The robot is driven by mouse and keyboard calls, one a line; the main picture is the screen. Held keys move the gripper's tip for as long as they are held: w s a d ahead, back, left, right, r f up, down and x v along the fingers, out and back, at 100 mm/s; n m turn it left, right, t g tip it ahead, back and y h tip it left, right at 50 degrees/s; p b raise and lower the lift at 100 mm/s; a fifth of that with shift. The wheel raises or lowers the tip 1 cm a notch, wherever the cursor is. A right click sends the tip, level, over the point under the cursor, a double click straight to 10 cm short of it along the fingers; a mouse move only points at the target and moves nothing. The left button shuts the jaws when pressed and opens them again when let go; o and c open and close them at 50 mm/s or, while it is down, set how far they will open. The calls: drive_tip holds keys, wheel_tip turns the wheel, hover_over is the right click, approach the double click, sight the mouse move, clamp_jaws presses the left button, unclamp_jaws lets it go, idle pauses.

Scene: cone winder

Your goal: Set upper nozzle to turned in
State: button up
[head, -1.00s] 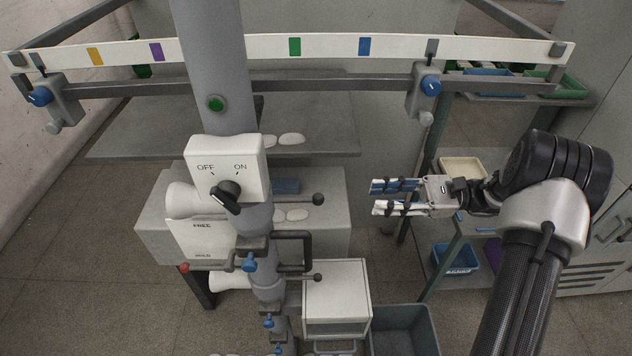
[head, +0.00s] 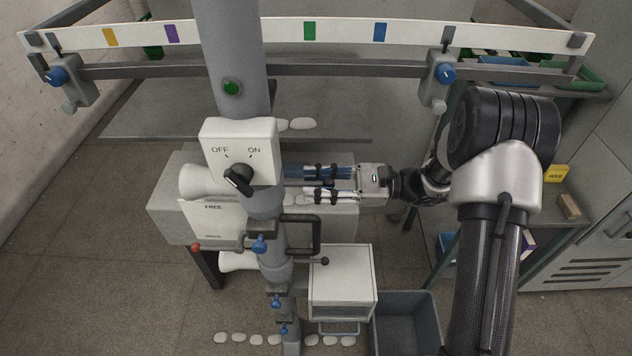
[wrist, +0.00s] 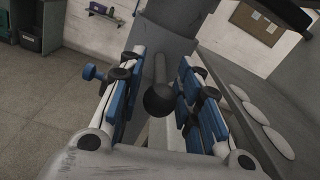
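My gripper (head: 300,183) is open, its blue-and-white fingers reaching left toward the grey column (head: 266,275). In the wrist view a grey rod with a black ball knob (wrist: 160,100) lies between the open fingers (wrist: 158,88), with gaps on both sides. It appears to be the upper rod on the column, probably the upper nozzle; in the head view my fingers largely hide it. A lower similar rod with a black ball (head: 325,261) sticks out right below it, above a white box.
A white OFF/ON switch box (head: 239,150) and a black bracket (head: 302,234) are close to my fingers. A white-topped box (head: 342,282) and a grey bin (head: 405,320) stand below. A rail (head: 250,72) crosses above.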

drive_tip(key=shift+a, duration=0.1)
drive_tip(key=shift+c, duration=0.2)
clamp_jaws()
idle(0.5)
